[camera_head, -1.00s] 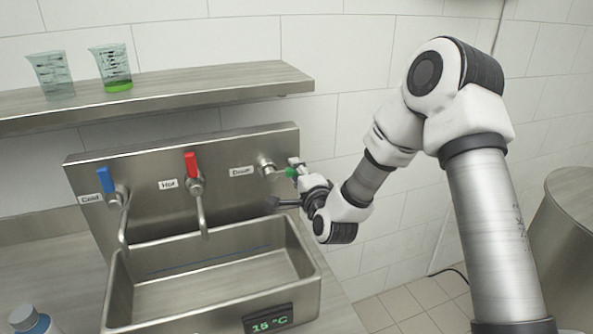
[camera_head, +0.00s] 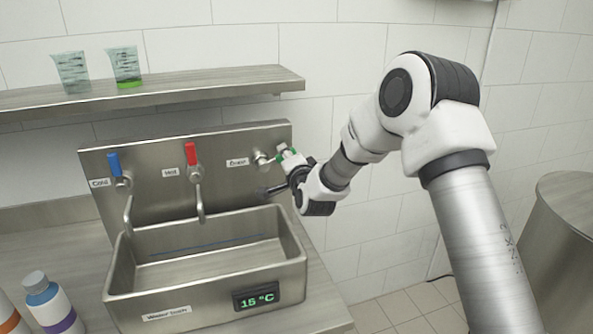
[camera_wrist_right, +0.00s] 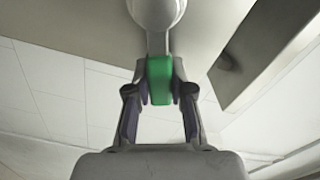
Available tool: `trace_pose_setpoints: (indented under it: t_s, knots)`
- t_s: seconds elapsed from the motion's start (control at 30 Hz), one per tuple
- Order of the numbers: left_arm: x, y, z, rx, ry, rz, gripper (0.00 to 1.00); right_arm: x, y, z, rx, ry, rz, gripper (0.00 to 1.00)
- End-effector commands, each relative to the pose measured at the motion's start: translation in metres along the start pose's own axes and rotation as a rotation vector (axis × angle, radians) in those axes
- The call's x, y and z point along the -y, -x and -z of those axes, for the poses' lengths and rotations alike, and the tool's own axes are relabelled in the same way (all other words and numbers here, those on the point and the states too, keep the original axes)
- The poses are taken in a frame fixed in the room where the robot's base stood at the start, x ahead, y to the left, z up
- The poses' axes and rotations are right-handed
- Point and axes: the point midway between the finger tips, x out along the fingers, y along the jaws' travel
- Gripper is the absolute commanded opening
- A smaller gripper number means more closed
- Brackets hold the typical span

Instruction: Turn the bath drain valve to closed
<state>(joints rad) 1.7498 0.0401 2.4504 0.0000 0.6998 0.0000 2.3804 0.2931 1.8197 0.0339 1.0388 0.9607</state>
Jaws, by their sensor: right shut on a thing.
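The drain valve (camera_head: 260,157) sits at the right end of the steel back panel, beside a label that seems to read "Drain". Its green handle (camera_wrist_right: 159,80) is between the two fingers of my right gripper (camera_wrist_right: 159,95) in the right wrist view. The fingers are shut on it from both sides. In the head view the right gripper (camera_head: 283,157) reaches the valve from the right, and the green handle is partly hidden by the fingers. My left gripper is not in view.
The steel bath (camera_head: 205,262) below has a display (camera_head: 256,298) reading 15 °C. A blue cold tap (camera_head: 114,164) and red hot tap (camera_head: 191,153) stand left of the drain valve. Two beakers stand on the shelf (camera_head: 190,85). Bottles (camera_head: 46,302) stand at lower left.

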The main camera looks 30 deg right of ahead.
Motion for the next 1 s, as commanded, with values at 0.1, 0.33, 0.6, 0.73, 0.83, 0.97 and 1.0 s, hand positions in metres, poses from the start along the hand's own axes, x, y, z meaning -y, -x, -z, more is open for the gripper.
trace_pose_setpoints:
  t_s: [0.1,0.33,0.6,0.73,0.83,0.97,1.0]
  knots:
    - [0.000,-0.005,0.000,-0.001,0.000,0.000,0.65,0.008,-0.007,-0.002,-0.002,0.108,0.003,0.00]
    - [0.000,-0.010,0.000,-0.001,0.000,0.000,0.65,0.021,-0.008,-0.005,-0.001,0.326,0.002,0.00]
    - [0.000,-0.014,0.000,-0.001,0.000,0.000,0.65,0.036,-0.008,-0.012,-0.001,0.582,0.001,0.00]
    - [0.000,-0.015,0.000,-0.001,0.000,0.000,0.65,0.043,-0.008,-0.017,-0.002,0.707,0.002,0.00]
    - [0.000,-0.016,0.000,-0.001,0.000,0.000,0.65,0.048,-0.008,-0.021,-0.002,0.800,0.002,0.00]
    - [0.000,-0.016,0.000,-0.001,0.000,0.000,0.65,0.052,-0.008,-0.026,-0.002,0.915,0.002,0.00]
    - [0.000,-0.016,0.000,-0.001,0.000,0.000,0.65,0.053,-0.008,-0.028,-0.002,0.947,0.001,0.00]
